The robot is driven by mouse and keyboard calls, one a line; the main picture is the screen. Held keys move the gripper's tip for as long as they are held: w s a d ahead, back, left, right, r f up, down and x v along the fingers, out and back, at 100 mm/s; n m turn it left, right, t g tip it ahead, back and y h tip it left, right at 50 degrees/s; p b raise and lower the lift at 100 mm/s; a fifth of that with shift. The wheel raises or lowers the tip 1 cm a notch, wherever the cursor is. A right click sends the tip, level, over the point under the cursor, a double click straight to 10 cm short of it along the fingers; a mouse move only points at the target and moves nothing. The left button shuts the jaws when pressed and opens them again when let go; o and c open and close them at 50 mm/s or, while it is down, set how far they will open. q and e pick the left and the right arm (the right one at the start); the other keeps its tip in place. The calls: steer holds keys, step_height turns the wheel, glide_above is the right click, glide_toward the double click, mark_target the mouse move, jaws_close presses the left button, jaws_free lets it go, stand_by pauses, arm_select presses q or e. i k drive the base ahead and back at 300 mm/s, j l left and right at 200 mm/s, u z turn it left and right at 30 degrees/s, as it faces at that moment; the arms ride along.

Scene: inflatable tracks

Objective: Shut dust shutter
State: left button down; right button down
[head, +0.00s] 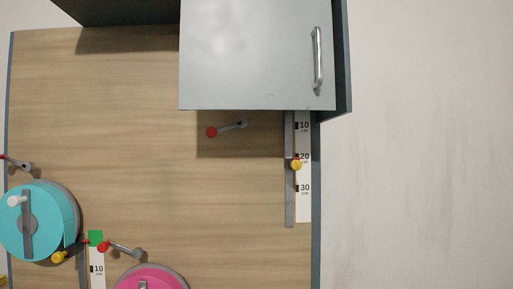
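A flat grey panel (255,60) with a vertical metal bar handle (318,61) near its right edge is at the top of the head view. It looks like the dust shutter, though I cannot be sure. Its lower edge lies over the wooden board, and its top runs out of the picture. I cannot tell from this view how far open it stands. Neither of my grippers is in view.
The wooden board (200,200) carries a turquoise reel (62,215), a pink reel (150,276), and several small levers, one red-tipped (226,129). A white scale (303,205) with a yellow knob (296,165) lies below the panel. Right of the board is bare.

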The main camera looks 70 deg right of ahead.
mark_target(234, 55)
steer(key=i+z, duration=0.2)
steer(key=z, duration=0.25)
steer(key=i+z, duration=0.2)
steer(key=z, duration=0.25)
